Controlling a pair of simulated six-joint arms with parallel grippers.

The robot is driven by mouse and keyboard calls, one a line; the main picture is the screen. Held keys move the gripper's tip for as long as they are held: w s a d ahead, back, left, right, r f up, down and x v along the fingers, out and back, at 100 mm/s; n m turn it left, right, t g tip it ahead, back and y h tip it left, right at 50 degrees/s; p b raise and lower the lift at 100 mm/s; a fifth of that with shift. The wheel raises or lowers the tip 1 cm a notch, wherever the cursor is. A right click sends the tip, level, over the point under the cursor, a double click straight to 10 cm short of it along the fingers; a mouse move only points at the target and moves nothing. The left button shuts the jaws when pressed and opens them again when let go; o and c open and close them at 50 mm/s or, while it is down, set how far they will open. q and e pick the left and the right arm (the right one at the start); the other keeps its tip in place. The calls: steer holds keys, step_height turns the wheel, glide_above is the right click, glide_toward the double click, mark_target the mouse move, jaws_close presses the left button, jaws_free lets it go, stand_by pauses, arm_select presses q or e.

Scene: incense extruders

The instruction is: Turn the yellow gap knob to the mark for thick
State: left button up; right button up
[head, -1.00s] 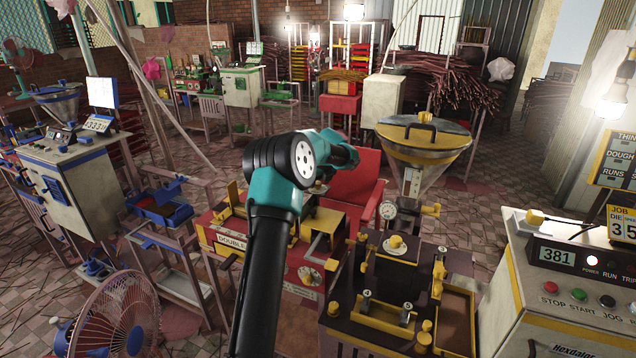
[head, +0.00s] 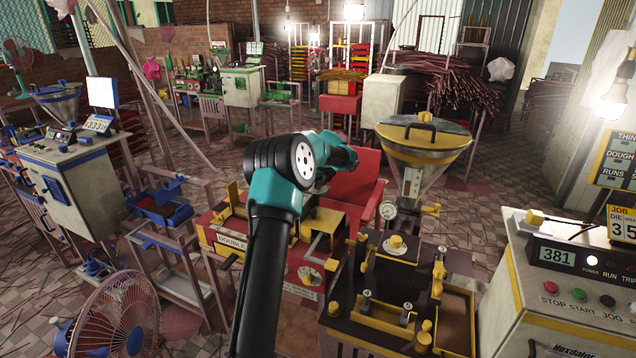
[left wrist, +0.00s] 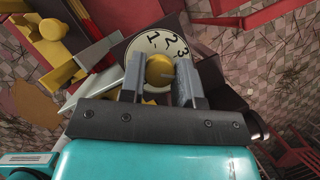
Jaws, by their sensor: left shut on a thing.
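In the left wrist view, the yellow gap knob (left wrist: 159,68) sits on a pale round dial (left wrist: 150,45) printed with 1, 2 and 3. My left gripper (left wrist: 160,78) is shut on the knob, with one grey finger on each side. The numbers show beyond the fingers, and the 3 is beside the right finger. Which number the knob points to is hard to tell. In the head view, my teal left arm hides the knob and the fingertips. My right gripper is in neither view.
A red and yellow machine (head: 228,236) labelled DOUBLE is under my left arm. To its right stand a dark table with yellow fittings (head: 400,270), a hopper with a yellow lid (head: 424,135) and a control box (head: 560,285) reading 381.

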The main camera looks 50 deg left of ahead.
arm_select(q)
steer(key=shift+n, duration=0.5)
steer(key=shift+n+g, duration=0.7)
steer(key=shift+n, duration=0.5)
steer(key=shift+n+g, duration=0.7)
steer(key=shift+n, duration=1.2)
steer(key=o, duration=0.9)
